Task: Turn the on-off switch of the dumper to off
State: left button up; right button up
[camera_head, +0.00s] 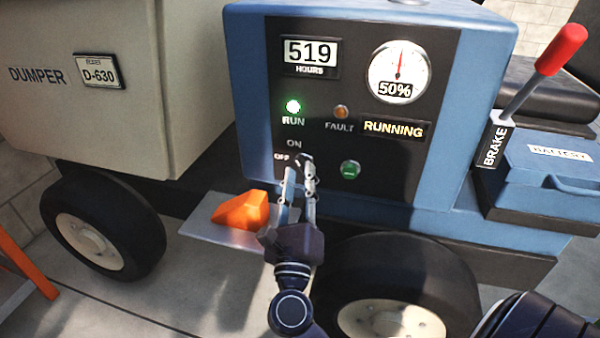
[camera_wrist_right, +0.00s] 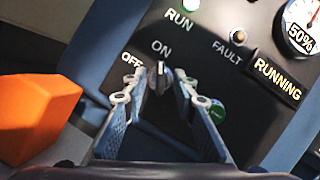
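The on-off switch is a small dark rotary knob (camera_wrist_right: 158,76) on the dumper's black panel (camera_head: 385,135). Its white mark points up towards ON; OFF is printed to its left. In the head view, my right gripper largely covers it. My right gripper (camera_head: 299,172) reaches up to the panel from below. In the right wrist view, its two fingers (camera_wrist_right: 153,88) are apart, one on each side of the knob, with gaps visible. Whether the tips reach knob depth is unclear. The green RUN lamp (camera_head: 293,106) is lit and the display (camera_head: 394,129) reads RUNNING. My left gripper is not in view.
A green button (camera_head: 350,169) sits just right of the switch. An orange block (camera_head: 243,210) on a grey step lies left of my right gripper. A red-handled brake lever (camera_head: 560,50) and blue battery box (camera_head: 550,175) are at the right. Wheels stand below.

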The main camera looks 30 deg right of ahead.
jog(key=shift+x, duration=0.75)
grip_shut()
